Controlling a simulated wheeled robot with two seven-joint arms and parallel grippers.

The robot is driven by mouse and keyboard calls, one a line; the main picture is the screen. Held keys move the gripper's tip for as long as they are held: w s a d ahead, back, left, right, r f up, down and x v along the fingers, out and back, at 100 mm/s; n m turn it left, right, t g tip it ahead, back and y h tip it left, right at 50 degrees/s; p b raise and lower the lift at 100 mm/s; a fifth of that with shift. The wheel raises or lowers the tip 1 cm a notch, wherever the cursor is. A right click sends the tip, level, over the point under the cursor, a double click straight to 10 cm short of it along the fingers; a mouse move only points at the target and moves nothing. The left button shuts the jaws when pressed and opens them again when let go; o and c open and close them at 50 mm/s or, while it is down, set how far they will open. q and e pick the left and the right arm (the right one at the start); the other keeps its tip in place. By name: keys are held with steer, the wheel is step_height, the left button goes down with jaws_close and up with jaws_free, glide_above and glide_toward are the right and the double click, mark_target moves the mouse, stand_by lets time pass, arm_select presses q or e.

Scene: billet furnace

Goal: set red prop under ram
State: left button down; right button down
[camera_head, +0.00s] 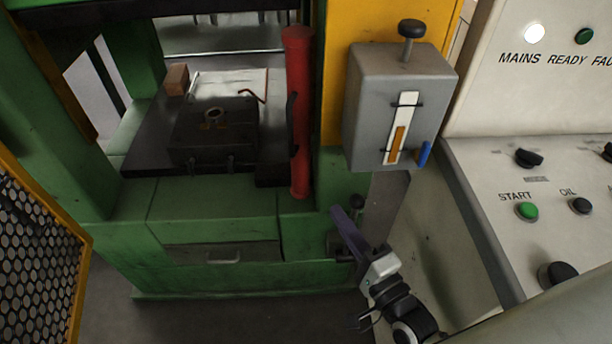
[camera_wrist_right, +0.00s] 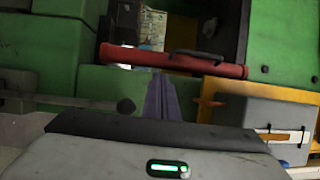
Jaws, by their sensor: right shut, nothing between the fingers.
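The red prop (camera_head: 299,120) is a long red cylinder with a dark handle (camera_head: 291,112). It stands upright at the right side of the press opening, beside the green right column. Its top is near the right end of the dark ram (camera_head: 200,6); I cannot tell whether they touch. In the right wrist view the prop (camera_wrist_right: 180,66) runs across the picture, just beyond my fingertips. My right gripper (camera_head: 340,216), with purple fingers, is shut and empty, below and right of the prop's foot. Its fingers also show in the wrist view (camera_wrist_right: 161,78). My left gripper is out of view.
The press bed (camera_head: 145,150) carries a dark die block (camera_head: 215,130), a bent red rod (camera_head: 252,96) and a brown block (camera_head: 176,79). A grey lever box (camera_head: 370,95) and the control console (camera_head: 480,180) stand at right. A yellow-framed mesh guard (camera_head: 40,250) is at left.

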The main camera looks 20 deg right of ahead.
steer(key=shift+w+d+r+m+t+h, duration=0.3)
steer(key=shift+d+r+m+t, duration=0.35)
steer(key=shift+m, duration=0.45)
steer(key=shift+a+r, duration=0.1)
steer(key=p, duration=0.1)
glide_toward(299, 135)
steer(key=w+f, duration=0.3)
steer(key=shift+w+a, duration=0.5)
steer(key=shift+a, duration=0.3)
